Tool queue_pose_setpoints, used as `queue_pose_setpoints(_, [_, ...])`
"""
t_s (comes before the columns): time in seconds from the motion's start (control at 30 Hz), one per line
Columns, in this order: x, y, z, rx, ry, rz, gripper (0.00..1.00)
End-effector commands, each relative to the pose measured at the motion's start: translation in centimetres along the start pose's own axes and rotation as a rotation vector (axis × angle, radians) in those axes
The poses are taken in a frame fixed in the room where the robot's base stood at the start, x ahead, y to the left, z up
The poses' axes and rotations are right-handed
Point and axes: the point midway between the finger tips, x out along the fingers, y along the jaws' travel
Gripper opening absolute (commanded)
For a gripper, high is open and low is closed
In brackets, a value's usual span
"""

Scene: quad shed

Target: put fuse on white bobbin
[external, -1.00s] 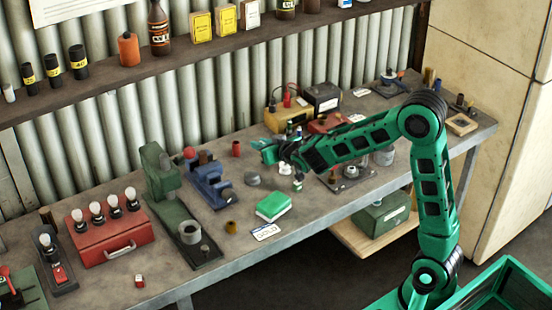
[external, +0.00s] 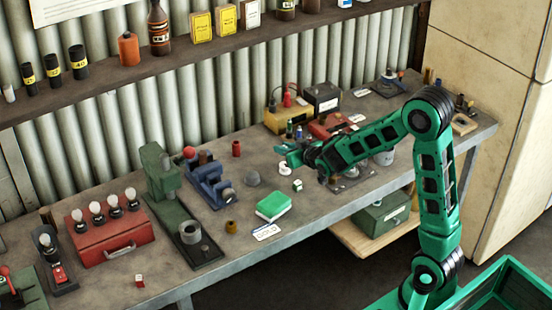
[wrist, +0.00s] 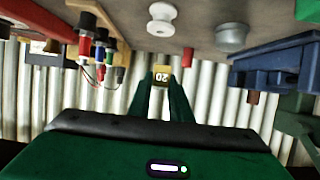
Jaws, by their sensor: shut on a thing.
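My gripper (wrist: 161,88) is shut on a small yellow fuse marked "20" (wrist: 161,77), held between the fingertips; the marking appears upside down. In the external view my gripper (external: 286,154) is over the bench, and the fuse is too small to make out there. The white bobbin (wrist: 162,17) stands on the bench, at the top middle of the wrist view. In the external view the bobbin (external: 283,168) shows just below the gripper's tip in the picture. The fuse and bobbin appear apart.
A grey dome (external: 252,178) and blue vise (external: 208,184) are left of the bobbin in the external view. Red and blue cylinders (wrist: 92,38) with wires are left in the wrist view.

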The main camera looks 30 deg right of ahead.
Motion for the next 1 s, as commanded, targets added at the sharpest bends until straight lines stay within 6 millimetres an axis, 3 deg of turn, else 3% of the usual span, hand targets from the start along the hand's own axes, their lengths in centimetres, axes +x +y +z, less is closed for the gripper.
queue_pose_setpoints(0.17, [0.9,1.1,0.5,0.000,0.000,0.001,0.00])
queue_pose_setpoints(0.5, [2.4,1.1,4.0,-0.001,-0.001,0.000,0.00])
queue_pose_setpoints(0.9, [2.5,1.0,4.3,-0.001,0.001,0.000,0.00])
queue_pose_setpoints(0.93, [2.5,1.0,4.3,-0.001,0.002,0.000,0.25])
queue_pose_setpoints(1.0, [2.5,1.0,4.3,-0.001,0.002,0.000,0.37])
